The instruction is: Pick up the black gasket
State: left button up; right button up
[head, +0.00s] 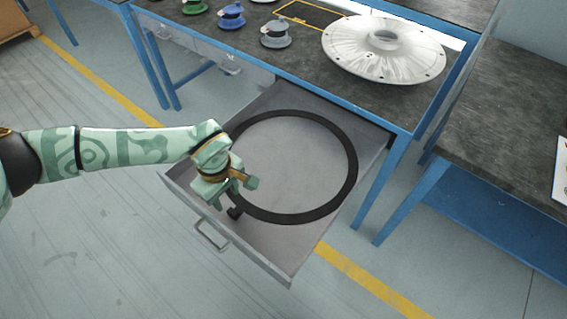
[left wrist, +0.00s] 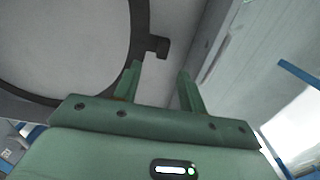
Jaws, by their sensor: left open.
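The black gasket (head: 352,172) is a large flat ring lying in the open grey drawer (head: 272,245). A small tab (head: 235,212) sticks out from its near left edge. My left gripper (head: 230,190) is over the drawer's left side, close to the tab, and hides part of the ring. In the left wrist view the two green fingers (left wrist: 158,78) are apart with nothing between them. The gasket (left wrist: 137,20) curves by at the left there, and its tab (left wrist: 158,46) shows just beyond the fingertips. My right gripper is in neither view.
The drawer hangs out under a blue-framed bench with a dark top (head: 270,58). A large pale metal disc (head: 384,48) and several coloured spool-like parts stand on it. Another bench (head: 510,130) is at the right. Open floor lies in front of the drawer handle (head: 210,236).

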aim_at(230, 210)
pick_arm(q)
jog(key=shift+f, duration=0.65)
jog(key=f+b, duration=0.2)
jog(key=f, duration=0.3)
jog(key=shift+s+f+b, duration=0.15)
jog(key=shift+s+b, duration=0.05)
jog(key=shift+b, duration=0.1)
jog(key=shift+r, duration=0.2)
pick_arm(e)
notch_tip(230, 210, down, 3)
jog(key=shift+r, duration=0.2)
pick_arm(q)
grip_shut()
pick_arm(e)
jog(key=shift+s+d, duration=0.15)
